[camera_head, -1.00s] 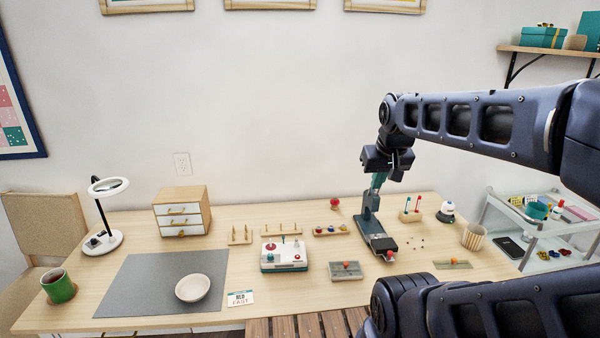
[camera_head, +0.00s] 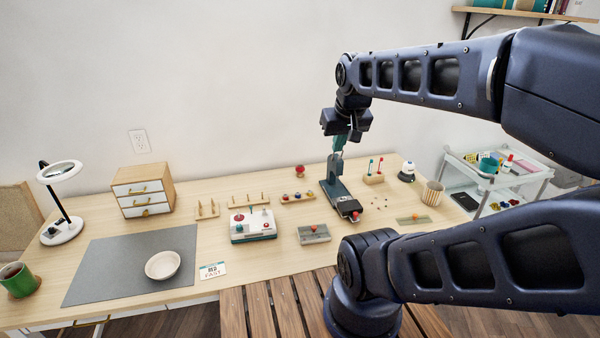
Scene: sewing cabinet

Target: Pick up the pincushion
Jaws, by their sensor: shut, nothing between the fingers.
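The pincushion, apparently the small round red object (camera_head: 300,171), sits on the back of the wooden table (camera_head: 110,225), left of a dark upright press (camera_head: 335,187). My gripper (camera_head: 342,138) hangs from the arm above and in front of the press, to the right of the red object and higher in the picture. It is shut and holds nothing. Its fingertips are hard to make out against the press's teal upper part. The red object is in plain view and apart from my gripper.
A slatted wooden bench (camera_head: 262,300) is at the front.

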